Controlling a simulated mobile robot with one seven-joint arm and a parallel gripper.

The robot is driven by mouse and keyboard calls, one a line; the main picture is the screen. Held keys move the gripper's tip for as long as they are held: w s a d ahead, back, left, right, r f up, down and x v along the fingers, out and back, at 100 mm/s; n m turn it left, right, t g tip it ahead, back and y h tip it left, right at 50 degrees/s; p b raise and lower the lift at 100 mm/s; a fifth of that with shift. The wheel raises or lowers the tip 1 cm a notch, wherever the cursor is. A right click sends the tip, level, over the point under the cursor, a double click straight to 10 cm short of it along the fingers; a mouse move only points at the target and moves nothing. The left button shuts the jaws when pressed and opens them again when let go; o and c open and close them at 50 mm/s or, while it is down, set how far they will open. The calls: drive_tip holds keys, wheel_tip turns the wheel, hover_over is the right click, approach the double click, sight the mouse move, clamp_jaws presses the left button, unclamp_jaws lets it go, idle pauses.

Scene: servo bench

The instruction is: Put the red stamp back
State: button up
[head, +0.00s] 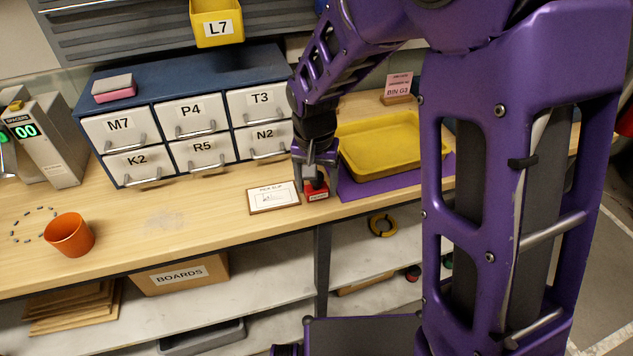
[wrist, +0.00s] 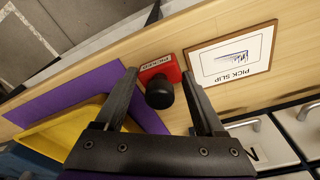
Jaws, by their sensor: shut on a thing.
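The red stamp (head: 317,190) has a red base with a white label and a black round knob. It is at the bench's front edge, just right of the pick slip card (head: 274,197). My gripper (head: 316,182) points down over it and is shut on it. In the wrist view the stamp (wrist: 158,69) shows between my two fingertips (wrist: 160,78), knob toward the camera. I cannot tell whether its base touches the bench top.
A purple mat (head: 352,188) and a yellow tray (head: 385,146) lie right of the stamp. Labelled drawers (head: 195,117) stand behind left. An orange cup (head: 69,236) with small scattered parts is at the left. The bench between the cup and the card is mostly clear.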

sight(315, 184)
drive_tip(key=shift+f, duration=0.2)
drive_tip(key=o, duration=1)
drive_tip(key=shift+r, duration=0.15)
drive_tip(key=r, duration=0.4)
drive_tip(key=s+r+p, duration=0.1)
drive_tip(key=r, duration=0.7)
drive_tip(key=shift+s+a+p, duration=0.2)
drive_tip(key=shift+p, duration=0.1)
